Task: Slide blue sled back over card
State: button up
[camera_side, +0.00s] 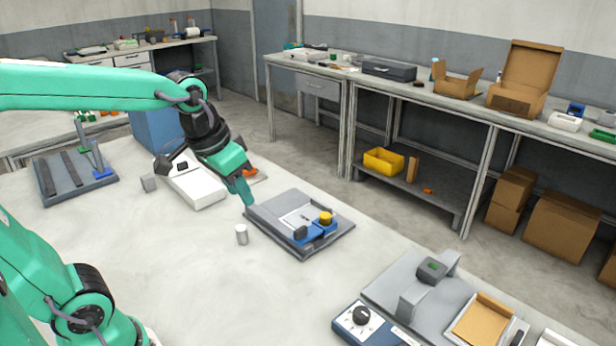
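A blue sled (311,233) with a yellow round knob (325,218) and a dark block on it sits at the front right part of a grey plate (270,208) on the table. A pale card (297,217) lies on the plate, behind and left of the sled. My gripper (247,198) is green and points down at the left edge of the plate, apart from the sled. Its fingers look close together, but they are too small to tell whether they are open or shut.
A small pale cylinder (242,234) stands just left of the plate. A white box-shaped device (197,184) lies behind my gripper. A grey fixture (415,290) with a blue control box (358,322) stands at the front right. The table's front middle is clear.

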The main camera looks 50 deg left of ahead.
jog(key=w+a+f+g, duration=0.1)
jog(key=w+f+g, duration=0.15)
jog(key=w, duration=0.65)
jog(key=g, duration=0.2)
send_over(301, 228)
jog(key=shift+t, duration=0.25)
notch_tip(301, 228, down, 10)
jog(key=shift+s+r, duration=0.1)
jog(key=shift+r, duration=0.05)
jog(key=shift+f, duration=3.9)
grip_shut()
